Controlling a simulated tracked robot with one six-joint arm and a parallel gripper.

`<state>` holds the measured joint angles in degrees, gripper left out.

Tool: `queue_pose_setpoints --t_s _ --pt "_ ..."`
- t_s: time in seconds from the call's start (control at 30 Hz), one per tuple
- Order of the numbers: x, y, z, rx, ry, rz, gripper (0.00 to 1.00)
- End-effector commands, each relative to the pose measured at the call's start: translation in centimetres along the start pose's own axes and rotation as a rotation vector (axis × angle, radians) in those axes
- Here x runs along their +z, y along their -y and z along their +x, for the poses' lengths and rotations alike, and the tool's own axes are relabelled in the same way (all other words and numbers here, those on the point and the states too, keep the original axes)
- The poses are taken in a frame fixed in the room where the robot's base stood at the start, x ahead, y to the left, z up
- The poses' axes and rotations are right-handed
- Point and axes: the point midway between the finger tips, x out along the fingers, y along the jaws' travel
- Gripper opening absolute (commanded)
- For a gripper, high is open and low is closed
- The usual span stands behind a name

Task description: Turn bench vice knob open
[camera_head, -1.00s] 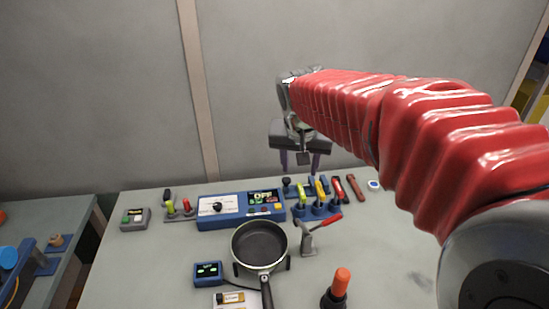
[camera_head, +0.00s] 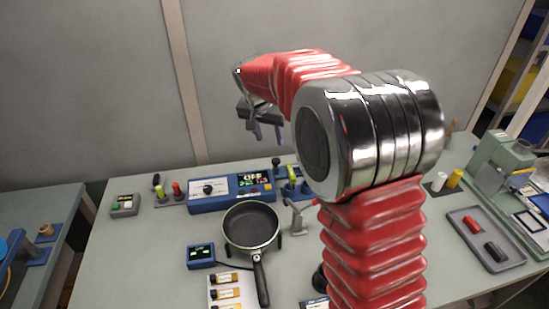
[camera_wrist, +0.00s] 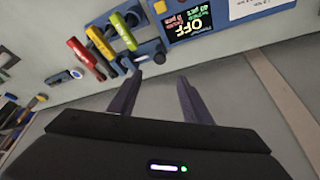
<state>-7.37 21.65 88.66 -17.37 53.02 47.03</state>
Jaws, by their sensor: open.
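I cannot pick out a bench vice or its knob for certain. A blue device with a tan knob (camera_head: 46,231) stands on the left bench, cut by the frame edge; I cannot tell if it is the vice. My gripper (camera_head: 265,133) is raised behind the main bench, in front of the grey wall, far from that device. In the wrist view my gripper (camera_wrist: 160,82) shows two dark fingers apart with nothing between them. My arm hides part of the bench's middle right.
A green machine (camera_head: 500,160) and a grey tray (camera_head: 488,252) stand at the right. A gap separates the left bench.

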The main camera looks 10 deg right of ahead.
Motion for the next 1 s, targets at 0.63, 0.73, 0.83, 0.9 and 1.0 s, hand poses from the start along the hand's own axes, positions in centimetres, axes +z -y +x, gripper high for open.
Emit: queue_pose_setpoints --t_s 0.63,0.73,0.83,0.9,1.0 --pt "0.1 -0.1 5.6 0.002 0.002 -0.002 0.45" --pt "0.1 -0.1 7.2 0.002 0.003 -0.001 0.45" --pt "0.1 -0.1 8.7 0.002 0.003 -0.001 0.45" --pt "0.1 -0.1 9.8 0.002 0.002 -0.001 0.45" --pt "0.1 -0.1 11.3 0.001 0.002 -0.001 0.45"
